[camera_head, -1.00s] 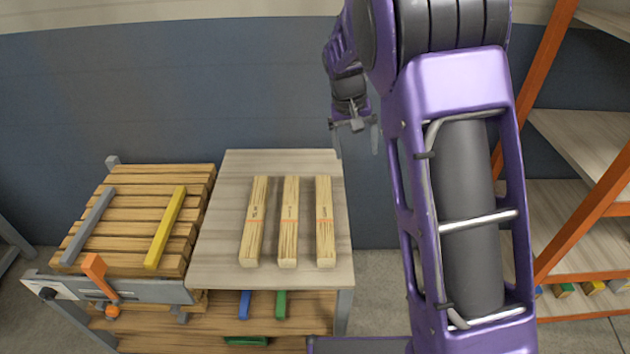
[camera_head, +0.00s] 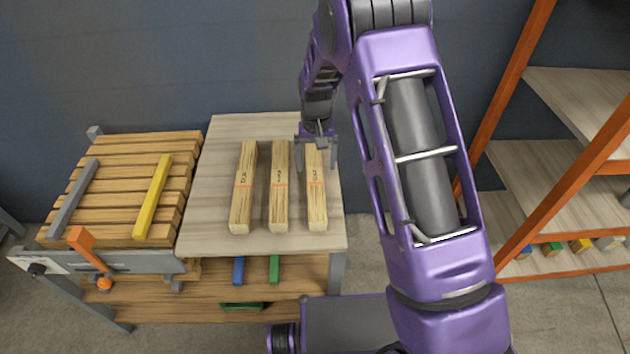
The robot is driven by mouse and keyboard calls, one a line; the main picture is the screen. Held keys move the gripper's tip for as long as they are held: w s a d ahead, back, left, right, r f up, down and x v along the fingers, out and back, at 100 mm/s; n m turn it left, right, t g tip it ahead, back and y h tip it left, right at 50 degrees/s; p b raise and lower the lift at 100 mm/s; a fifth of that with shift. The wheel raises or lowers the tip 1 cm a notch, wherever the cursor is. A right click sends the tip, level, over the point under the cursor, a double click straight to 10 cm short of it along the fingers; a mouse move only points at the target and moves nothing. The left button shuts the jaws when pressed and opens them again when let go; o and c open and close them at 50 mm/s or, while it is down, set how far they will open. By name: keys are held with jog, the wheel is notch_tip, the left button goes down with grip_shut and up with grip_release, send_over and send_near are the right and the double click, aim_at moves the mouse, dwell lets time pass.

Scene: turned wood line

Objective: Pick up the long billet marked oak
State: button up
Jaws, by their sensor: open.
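Three long pale wooden billets lie side by side on the table: a left billet (camera_head: 243,190), a middle billet (camera_head: 279,190) and a right billet (camera_head: 316,195). Each has a thin orange-red line and a small dark mark, too small to read for certain, so I cannot tell which is oak. My gripper (camera_head: 316,158) is open over the far end of the right billet, with one finger showing on each side of it. Whether the fingers touch the billet cannot be told. The gripper hides part of that far end.
The billets lie on a pale wood tabletop (camera_head: 215,215), with bare room at its left. A slatted bench (camera_head: 120,200) with a grey bar, a yellow bar (camera_head: 153,197) and an orange clamp handle stands left. An orange-framed shelf (camera_head: 510,170) stands right. Blue and green pieces show below the tabletop.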

aim_at(315, 175)
notch_tip(315, 175, down, 5)
jog(key=shift+s+a+f+b, duration=0.1)
jog(key=shift+b, duration=0.25)
grip_shut()
dwell(0.3)
